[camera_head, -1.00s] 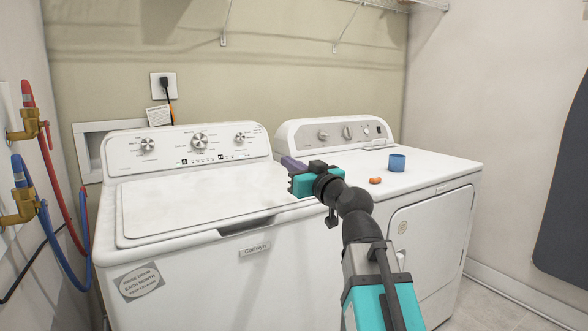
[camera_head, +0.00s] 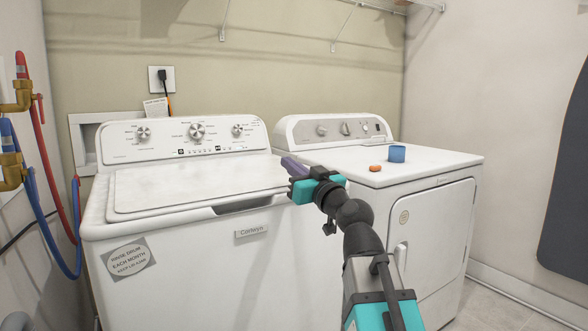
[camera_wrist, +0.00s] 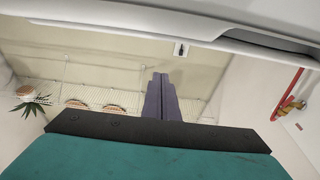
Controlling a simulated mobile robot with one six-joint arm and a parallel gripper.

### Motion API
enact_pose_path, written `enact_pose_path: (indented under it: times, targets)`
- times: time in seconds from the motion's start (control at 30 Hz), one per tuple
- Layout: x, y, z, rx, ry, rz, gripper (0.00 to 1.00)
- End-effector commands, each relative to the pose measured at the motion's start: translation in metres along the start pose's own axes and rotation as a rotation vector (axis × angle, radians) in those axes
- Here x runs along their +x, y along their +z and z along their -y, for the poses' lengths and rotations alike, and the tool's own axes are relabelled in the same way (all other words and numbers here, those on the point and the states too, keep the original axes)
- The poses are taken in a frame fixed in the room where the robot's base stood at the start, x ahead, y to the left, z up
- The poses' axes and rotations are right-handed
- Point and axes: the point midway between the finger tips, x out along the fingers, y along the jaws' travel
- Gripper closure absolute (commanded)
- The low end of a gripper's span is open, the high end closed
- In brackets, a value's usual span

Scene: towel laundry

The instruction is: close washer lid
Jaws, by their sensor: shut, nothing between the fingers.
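The white washer (camera_head: 200,245) stands at the left in the head view. Its lid (camera_head: 200,184) lies flat and down over the top, with a dark handle recess (camera_head: 243,205) at its front edge. My gripper (camera_head: 290,165) is in front of the washer's right part, near the height of its top. Its purple fingers are shut together and empty. They also show together in the wrist view (camera_wrist: 160,97), which looks upside down, with a white panel edge and a dark recess across the top. I cannot tell whether the fingers touch the washer.
A white dryer (camera_head: 440,225) stands to the right of the washer, with a blue cup (camera_head: 397,153) and a small orange thing (camera_head: 375,168) on top. Red and blue hoses (camera_head: 50,215) hang at the left wall. Floor (camera_head: 500,305) shows at the lower right.

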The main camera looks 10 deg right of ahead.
Motion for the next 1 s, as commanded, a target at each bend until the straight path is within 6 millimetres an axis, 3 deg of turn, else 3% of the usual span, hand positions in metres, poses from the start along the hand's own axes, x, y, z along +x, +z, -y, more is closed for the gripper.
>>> enact_pose_path:
  times: [0.67,1.0]
  targets:
    - [0.001,0.0,0.002,0.0,-0.002,-0.005,1.0]
    - [0.008,-0.024,0.001,-0.001,-0.002,-0.005,1.0]
